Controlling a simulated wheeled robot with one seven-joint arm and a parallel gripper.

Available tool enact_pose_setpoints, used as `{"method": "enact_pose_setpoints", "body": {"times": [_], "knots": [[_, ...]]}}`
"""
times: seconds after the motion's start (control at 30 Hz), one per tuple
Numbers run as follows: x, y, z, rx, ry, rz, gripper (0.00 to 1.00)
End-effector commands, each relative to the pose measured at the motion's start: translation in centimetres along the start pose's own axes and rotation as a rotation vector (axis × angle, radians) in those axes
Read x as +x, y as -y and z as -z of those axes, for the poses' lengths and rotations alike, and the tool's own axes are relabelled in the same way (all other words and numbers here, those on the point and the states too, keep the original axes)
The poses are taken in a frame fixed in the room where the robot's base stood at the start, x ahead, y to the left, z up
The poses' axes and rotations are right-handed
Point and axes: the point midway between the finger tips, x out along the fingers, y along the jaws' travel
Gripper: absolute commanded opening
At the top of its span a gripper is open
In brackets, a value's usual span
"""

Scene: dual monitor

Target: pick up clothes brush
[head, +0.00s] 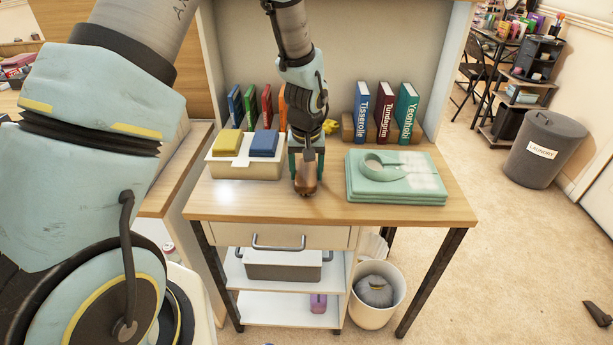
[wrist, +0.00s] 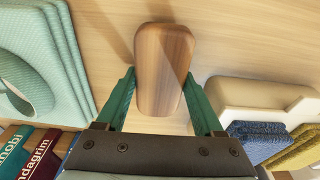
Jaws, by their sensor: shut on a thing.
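The clothes brush (wrist: 163,65) shows a smooth, rounded wooden back in the wrist view. In the head view its brown end (head: 306,184) shows below my gripper (head: 305,168), over the desk between the white bin and the green folded cloth. In the wrist view my gripper's green fingers (wrist: 160,105) stand on either side of the brush's near part and are shut on it. The brush's bristles are hidden. I cannot tell whether the brush touches the desk.
A white bin (head: 228,168) with yellow and blue items stands to the left. Green folded cloth (head: 395,194) lies to the right on the desk (head: 330,213). Books (head: 385,112) stand at the back. The desk's front strip is clear. A waste bin (head: 374,310) stands below.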

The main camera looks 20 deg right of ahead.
Motion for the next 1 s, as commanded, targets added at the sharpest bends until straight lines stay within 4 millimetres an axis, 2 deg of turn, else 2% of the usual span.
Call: {"method": "enact_pose_setpoints", "body": {"times": [0.27,0.37,0.7,0.83,1.0], "knots": [[-0.7,0.0,0.2,0.0,-0.004,-0.001,0.09],[-2.0,-0.1,0.5,-0.001,-0.005,-0.002,0.09],[-8.3,0.0,1.4,-0.001,-0.004,-0.002,0.09],[-9.5,0.0,1.5,-0.001,-0.002,0.0,0.09],[-10.0,0.0,1.5,0.0,-0.001,0.0,0.09]]}}
